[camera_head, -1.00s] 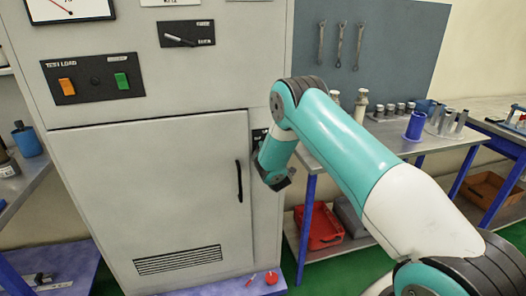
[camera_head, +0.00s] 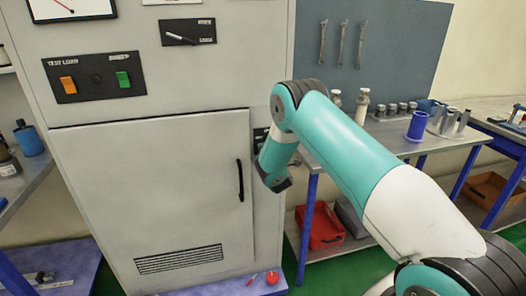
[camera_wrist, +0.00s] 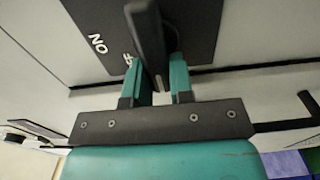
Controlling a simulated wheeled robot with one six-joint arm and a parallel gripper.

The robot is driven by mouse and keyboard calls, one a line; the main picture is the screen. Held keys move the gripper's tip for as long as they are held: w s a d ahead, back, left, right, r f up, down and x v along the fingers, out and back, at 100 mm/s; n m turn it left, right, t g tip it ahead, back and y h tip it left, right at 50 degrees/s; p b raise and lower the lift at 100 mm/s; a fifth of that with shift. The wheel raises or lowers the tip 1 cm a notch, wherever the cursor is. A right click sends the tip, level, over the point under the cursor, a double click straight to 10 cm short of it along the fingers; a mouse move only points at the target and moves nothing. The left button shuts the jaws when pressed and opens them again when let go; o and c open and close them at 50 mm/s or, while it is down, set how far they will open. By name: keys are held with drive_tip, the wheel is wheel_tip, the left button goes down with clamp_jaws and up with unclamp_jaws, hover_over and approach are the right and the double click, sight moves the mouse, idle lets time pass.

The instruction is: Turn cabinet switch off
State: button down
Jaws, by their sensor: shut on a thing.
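The cabinet (camera_head: 150,190) is a tall grey unit at the left and middle of the head view. A dark switch plate (camera_head: 261,137) shows on its right side, partly behind my arm. In the wrist view the plate (camera_wrist: 95,30) is close and carries white lettering that reads ON upside down. The black switch handle (camera_wrist: 147,32) stands out from it, between the teal fingers. My gripper (camera_wrist: 161,78) is shut on this handle. In the head view my fingers and the handle are hidden by my arm.
The cabinet door has a black vertical handle (camera_head: 240,180) left of my wrist. A workbench (camera_head: 340,150) with bottles and a blue cup (camera_head: 417,126) stands to the right. A red bin (camera_head: 325,226) is on its lower shelf. A red round object (camera_head: 272,278) lies below the cabinet.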

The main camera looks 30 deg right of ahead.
drive_tip(key=shift+w+d+r, duration=0.2)
drive_tip(key=shift+w+r, duration=0.1)
drive_tip(key=shift+r, duration=0.15)
drive_tip(key=c, duration=1)
unclamp_jaws()
drive_tip(key=shift+w, duration=0.1)
drive_tip(key=shift+s+a+f+b, duration=0.2)
drive_tip(key=shift+s+f+b, duration=0.25)
drive_tip(key=shift+b, duration=0.15)
drive_tip(key=b+v, duration=1.7)
drive_tip(key=b, duration=0.1)
drive_tip(key=shift+s+f, duration=0.2)
drive_tip(key=shift+f, duration=0.05)
